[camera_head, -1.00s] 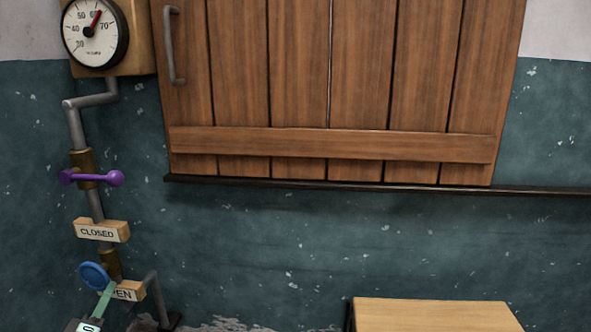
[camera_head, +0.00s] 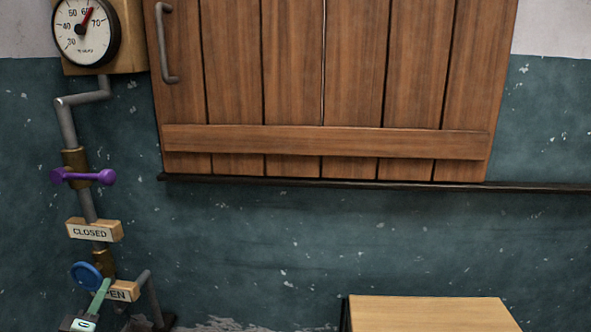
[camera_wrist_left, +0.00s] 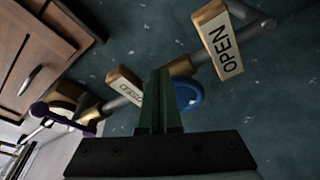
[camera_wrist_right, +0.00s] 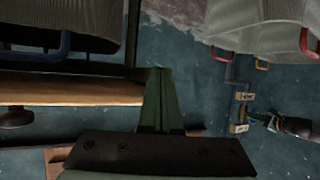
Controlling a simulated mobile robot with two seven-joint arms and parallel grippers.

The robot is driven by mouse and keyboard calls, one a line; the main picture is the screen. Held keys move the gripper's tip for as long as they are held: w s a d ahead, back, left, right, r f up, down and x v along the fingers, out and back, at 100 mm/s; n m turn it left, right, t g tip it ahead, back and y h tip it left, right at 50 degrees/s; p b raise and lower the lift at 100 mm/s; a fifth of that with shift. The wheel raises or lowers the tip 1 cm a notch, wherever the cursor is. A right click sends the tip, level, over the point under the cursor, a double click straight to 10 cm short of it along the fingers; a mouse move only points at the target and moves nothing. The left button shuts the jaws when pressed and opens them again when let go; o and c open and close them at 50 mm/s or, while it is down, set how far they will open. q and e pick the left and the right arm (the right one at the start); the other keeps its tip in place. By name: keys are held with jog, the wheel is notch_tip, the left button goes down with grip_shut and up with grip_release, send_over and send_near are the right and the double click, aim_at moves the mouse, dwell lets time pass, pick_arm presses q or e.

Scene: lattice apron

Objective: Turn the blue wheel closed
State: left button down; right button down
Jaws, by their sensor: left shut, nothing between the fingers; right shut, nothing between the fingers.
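The blue wheel (camera_head: 86,276) is on the pipe at the lower left, between the "CLOSED" sign (camera_head: 94,231) above it and the "OPEN" sign (camera_head: 122,291) below it. My left gripper (camera_head: 104,287) is shut and empty, with its green fingers in front of the wheel's right side. In the left wrist view the blue wheel (camera_wrist_left: 188,94) shows just right of the shut fingers (camera_wrist_left: 158,88), partly hidden by them; I cannot tell whether they touch. My right gripper (camera_wrist_right: 160,85) is shut and empty, away from the wheel, and is outside the head view.
A purple handle (camera_head: 84,177) is on the same pipe above the signs. A dial gauge (camera_head: 86,31) is at the top left. Wooden shutters (camera_head: 325,90) hang above a dark ledge (camera_head: 370,186). A wooden-topped table (camera_head: 430,315) stands at the bottom right.

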pick_arm(q)
jog(key=shift+a+r, duration=0.1)
jog(key=shift+a, duration=0.2)
pick_arm(e)
jog(key=shift+f, duration=0.1)
jog(key=shift+w+r, duration=0.1)
jog(key=shift+r, duration=0.15)
pick_arm(q)
jog(key=shift+a+r, duration=0.1)
jog(key=shift+a, duration=0.05)
pick_arm(e)
jog(key=shift+w+r+t, duration=0.3)
jog(key=shift+r+t, duration=0.1)
jog(key=shift+r, duration=0.35)
jog(key=shift+r, duration=0.2)
